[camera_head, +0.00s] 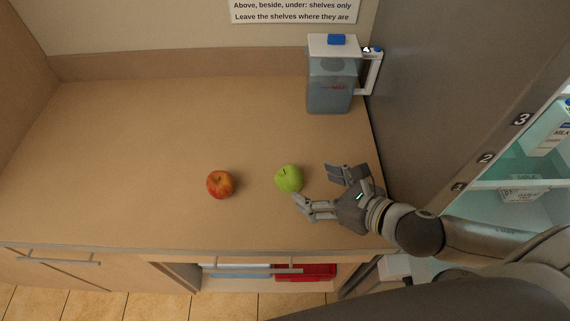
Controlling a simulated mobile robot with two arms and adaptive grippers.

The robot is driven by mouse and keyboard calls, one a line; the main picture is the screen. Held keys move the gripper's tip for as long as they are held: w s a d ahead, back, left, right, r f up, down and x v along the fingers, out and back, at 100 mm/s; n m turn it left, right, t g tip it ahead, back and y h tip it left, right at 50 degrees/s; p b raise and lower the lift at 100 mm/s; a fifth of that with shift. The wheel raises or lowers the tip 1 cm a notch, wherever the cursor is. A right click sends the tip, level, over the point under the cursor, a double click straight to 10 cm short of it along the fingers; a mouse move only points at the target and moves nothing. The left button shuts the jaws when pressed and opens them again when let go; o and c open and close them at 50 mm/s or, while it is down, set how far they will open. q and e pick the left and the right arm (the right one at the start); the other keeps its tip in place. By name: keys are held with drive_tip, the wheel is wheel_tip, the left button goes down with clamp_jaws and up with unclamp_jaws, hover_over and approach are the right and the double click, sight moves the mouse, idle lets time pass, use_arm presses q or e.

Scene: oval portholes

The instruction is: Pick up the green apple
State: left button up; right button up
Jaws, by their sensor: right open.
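The green apple (289,179) sits on the wooden counter, near its middle right. My right gripper (314,187) is open just to the right of the apple, with its fingers pointing left toward it. One finger's tip is close to the apple's lower right side; I cannot tell whether it touches. The gripper holds nothing. My left gripper is not in view.
A red apple (220,184) lies to the left of the green one. A lidded pitcher (333,84) stands at the back right beside a grey wall panel. An open drawer with a red item (305,272) is below the front edge. The counter's left is clear.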

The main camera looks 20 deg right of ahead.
sight(295, 178)
drive_tip(key=shift+w+a+f+p, duration=0.3)
drive_tip(key=shift+w+a+p, duration=0.05)
drive_tip(key=shift+w+a, duration=0.3)
drive_tip(key=shift+x, duration=1)
drive_tip(key=shift+w+f, duration=0.2)
drive_tip(key=shift+w, duration=0.05)
drive_tip(key=shift+w+a+f+p, duration=0.25)
drive_tip(key=shift+w+f+p, duration=0.05)
drive_tip(key=shift+w+p, duration=0.3)
drive_tip(key=p+x, duration=0.1)
drive_tip(key=x, duration=0.2)
drive_tip(key=shift+d+f, duration=0.15)
drive_tip(key=shift+w+a+f, duration=0.2)
drive_tip(key=shift+w+f, duration=0.1)
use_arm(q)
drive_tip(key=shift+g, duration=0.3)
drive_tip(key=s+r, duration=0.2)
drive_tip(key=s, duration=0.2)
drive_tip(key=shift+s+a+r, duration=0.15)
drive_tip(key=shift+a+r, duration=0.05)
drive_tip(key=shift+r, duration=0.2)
use_arm(e)
drive_tip(key=shift+c, duration=0.4)
